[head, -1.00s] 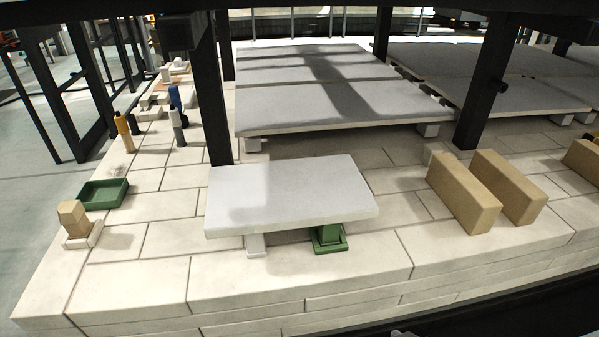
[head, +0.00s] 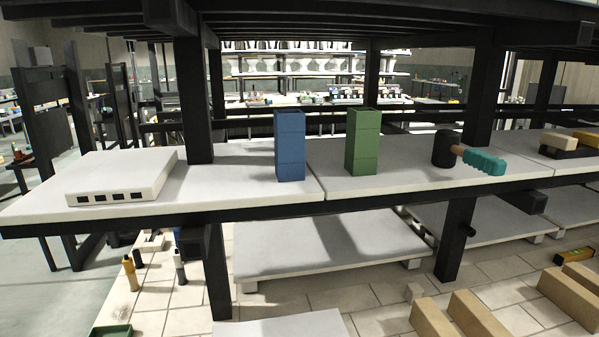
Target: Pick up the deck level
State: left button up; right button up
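A yellow-orange and black bar that looks like the deck level (head: 574,256) lies on the pale brick deck at the far right of the head view. It is small here, and a tan block stands in front of it. Neither of my grippers shows in the head view.
An upper shelf (head: 250,202) crosses the view above the brick deck. It bears a white slotted slab (head: 122,176), a blue block stack (head: 290,146), a green block stack (head: 363,141) and a teal-handled black-headed mallet (head: 482,160). Black posts (head: 456,235) stand around the deck. Tan blocks (head: 478,314) stand lower right.

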aim_at(575, 256)
jog(key=z, duration=1.85)
